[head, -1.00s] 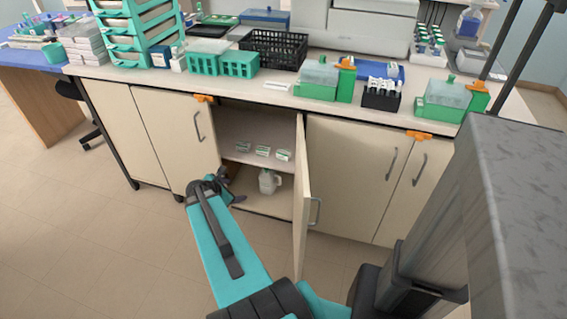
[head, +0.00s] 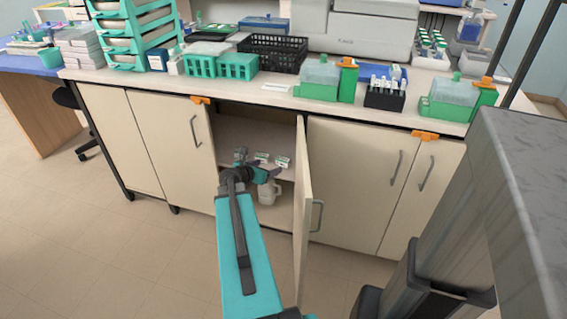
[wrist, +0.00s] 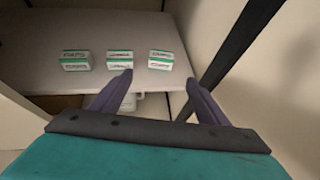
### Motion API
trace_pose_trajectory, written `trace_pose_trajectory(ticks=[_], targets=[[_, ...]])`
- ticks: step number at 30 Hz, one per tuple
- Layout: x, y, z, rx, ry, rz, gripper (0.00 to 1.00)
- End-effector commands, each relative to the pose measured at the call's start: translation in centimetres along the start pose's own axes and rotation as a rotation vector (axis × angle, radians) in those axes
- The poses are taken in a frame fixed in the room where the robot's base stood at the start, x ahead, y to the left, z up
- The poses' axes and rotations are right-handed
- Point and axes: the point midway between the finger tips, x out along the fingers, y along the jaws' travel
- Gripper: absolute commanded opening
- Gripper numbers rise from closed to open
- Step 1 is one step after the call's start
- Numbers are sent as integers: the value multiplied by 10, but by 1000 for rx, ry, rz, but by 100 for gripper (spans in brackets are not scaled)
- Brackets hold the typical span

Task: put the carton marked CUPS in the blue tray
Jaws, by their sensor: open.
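Three small white-and-green cartons stand in a row on the cupboard shelf: a left one (wrist: 76,61), a middle one (wrist: 119,60) and a right one (wrist: 161,60) in the wrist view. Their print is too small to read, so I cannot tell which is marked CUPS. A blue tray (head: 403,75) lies on the bench top behind the tube rack.
The open cupboard door (head: 303,210) stands out to the right of my arm. A white jug (head: 268,191) stands below the shelf (wrist: 40,75). The bench top holds a black basket (head: 272,50), green racks and a green-based box (head: 318,80). The shelf behind the cartons is clear.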

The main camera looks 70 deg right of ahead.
Motion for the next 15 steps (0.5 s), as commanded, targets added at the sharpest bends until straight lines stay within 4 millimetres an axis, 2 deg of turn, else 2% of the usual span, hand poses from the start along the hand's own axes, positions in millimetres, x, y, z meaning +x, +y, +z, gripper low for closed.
trace_pose_trajectory(ticks=[5,15], targets=[[10,1,0,1,1,0,69],[46,1,-1,1,1,-1,69]])
